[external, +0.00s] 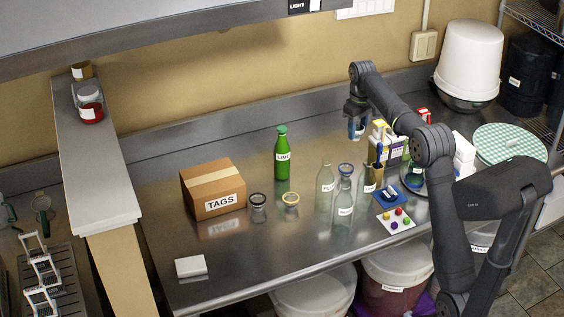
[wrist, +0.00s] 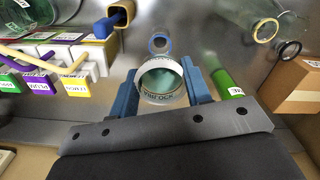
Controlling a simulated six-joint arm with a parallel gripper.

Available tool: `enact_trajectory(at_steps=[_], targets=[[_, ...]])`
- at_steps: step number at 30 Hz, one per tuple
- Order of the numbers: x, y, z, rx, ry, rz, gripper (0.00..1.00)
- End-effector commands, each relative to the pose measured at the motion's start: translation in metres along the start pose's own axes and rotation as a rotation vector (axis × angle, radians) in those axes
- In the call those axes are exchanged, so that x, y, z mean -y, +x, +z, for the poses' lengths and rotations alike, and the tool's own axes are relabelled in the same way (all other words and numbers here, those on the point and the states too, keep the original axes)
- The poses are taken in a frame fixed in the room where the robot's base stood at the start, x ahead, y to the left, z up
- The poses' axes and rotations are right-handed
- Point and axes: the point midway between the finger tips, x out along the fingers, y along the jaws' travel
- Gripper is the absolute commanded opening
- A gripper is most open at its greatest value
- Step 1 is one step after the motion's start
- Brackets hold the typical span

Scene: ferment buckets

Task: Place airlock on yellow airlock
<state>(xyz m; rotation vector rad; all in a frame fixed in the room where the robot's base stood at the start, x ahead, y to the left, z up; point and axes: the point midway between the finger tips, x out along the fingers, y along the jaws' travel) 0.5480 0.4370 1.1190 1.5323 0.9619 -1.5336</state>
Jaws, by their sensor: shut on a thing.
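My gripper (external: 357,126) is raised above the back of the steel counter. In the wrist view its two blue fingers (wrist: 161,82) are shut on a clear cylindrical airlock (wrist: 160,76) with a white rim and a label reading AIRLOCK. The yellow airlock appears to be the small clear cup with a yellow rim (external: 290,199) on the counter, right of the cardboard box. It also shows at the upper right of the wrist view (wrist: 265,31). A similar dark-rimmed cup (external: 258,207) stands just left of it. My gripper is well apart from both.
A TAGS box (external: 213,190), green bottle (external: 282,157) and clear bottles (external: 325,185) stand around the cups. A blue-rimmed piece (external: 346,170) is by the bottles. Small cartons (wrist: 85,60) are left in the wrist view. The counter's front left is mostly clear.

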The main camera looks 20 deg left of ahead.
Motion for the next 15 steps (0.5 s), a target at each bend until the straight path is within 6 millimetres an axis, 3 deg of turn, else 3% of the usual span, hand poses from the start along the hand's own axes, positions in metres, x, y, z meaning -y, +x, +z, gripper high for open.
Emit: enact_trajectory(at_steps=[8,15], targets=[[0.059,0.001,-0.023,0.0,-0.02,0.001,0.22],[0.144,0.001,-0.046,-0.001,-0.043,0.003,0.22]])
